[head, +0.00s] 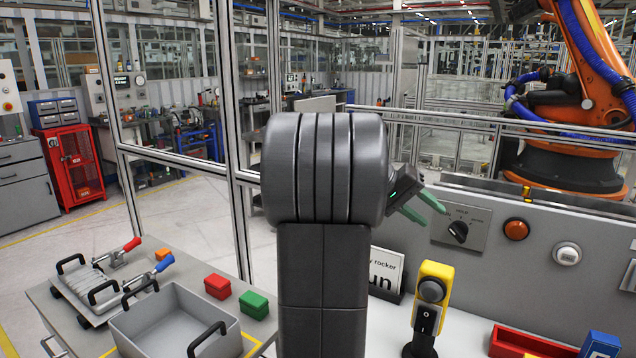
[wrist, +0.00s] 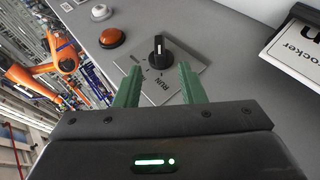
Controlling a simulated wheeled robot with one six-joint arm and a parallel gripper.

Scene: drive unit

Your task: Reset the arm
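My arm stands upright in the middle of the head view and hides part of the bench and panel behind it. My gripper (head: 428,206) points right, toward the grey control panel. In the wrist view my gripper (wrist: 157,80) has its two green fingers apart with nothing between them. A black rotary knob (wrist: 159,50) on a grey plate lies beyond the fingertips, apart from them. The knob (head: 458,231) also shows in the head view, right of the gripper.
An orange button (head: 516,229) and a white button (head: 567,254) sit on the panel. A yellow rocker switch post (head: 431,295), a sign (head: 386,272) and a red bin (head: 530,343) stand before it. A grey tray (head: 175,322) is at left. An orange robot (head: 590,90) stands behind the panel.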

